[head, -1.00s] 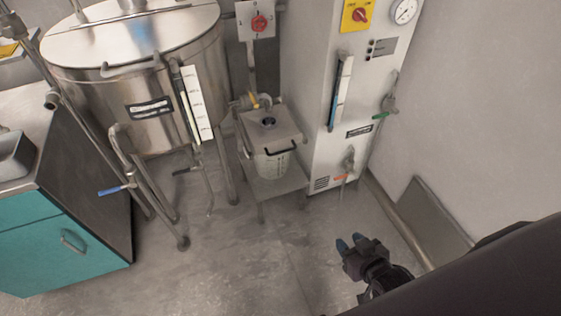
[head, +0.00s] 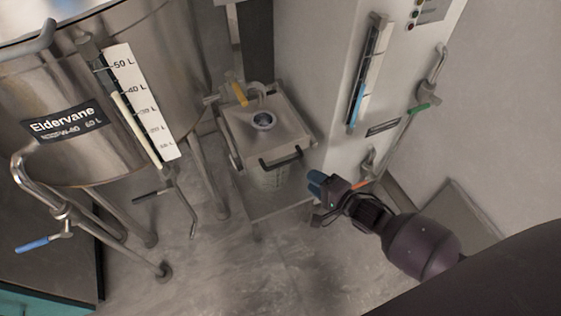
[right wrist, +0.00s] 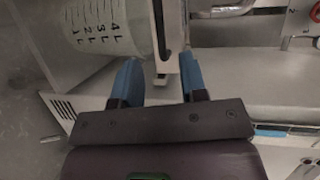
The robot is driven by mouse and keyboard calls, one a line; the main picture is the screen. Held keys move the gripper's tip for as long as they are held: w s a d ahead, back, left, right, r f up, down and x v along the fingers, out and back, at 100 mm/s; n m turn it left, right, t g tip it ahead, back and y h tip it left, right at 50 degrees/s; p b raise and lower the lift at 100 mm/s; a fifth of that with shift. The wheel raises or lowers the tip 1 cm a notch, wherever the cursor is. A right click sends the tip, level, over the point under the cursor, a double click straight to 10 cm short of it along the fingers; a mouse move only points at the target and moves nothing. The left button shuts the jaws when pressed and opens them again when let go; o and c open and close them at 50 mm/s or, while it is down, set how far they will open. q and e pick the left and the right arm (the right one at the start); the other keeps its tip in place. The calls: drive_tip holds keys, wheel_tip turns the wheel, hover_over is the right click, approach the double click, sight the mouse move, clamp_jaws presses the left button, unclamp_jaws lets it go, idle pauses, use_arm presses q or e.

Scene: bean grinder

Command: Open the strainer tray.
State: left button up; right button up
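The strainer tray (head: 243,128) is a square metal top with a round dark opening, set on a clear graduated container (head: 270,178). A black bar handle (head: 281,161) sits on its near right edge. My right gripper (head: 314,186) is just right of and below this handle, apart from it in the head view. In the right wrist view my blue fingers (right wrist: 158,65) are spread, with the dark handle (right wrist: 158,28) and tray edge ahead of the gap between them. Nothing appears gripped. My left gripper is not in view.
A large steel tank (head: 150,80) with a level scale (head: 142,100) stands at left. A white cabinet (head: 340,120) with a green-handled valve (head: 419,108) stands right behind my right gripper. A low metal stand (head: 262,208) supports the container. The floor (head: 215,265) in front is clear.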

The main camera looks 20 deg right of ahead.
sight(285, 163)
drive_tip(key=shift+m, duration=0.3)
drive_tip(key=shift+b+x, duration=1.55)
drive_tip(key=shift+x, duration=4.3)
drive_tip(key=shift+d, duration=0.1)
clamp_jaws()
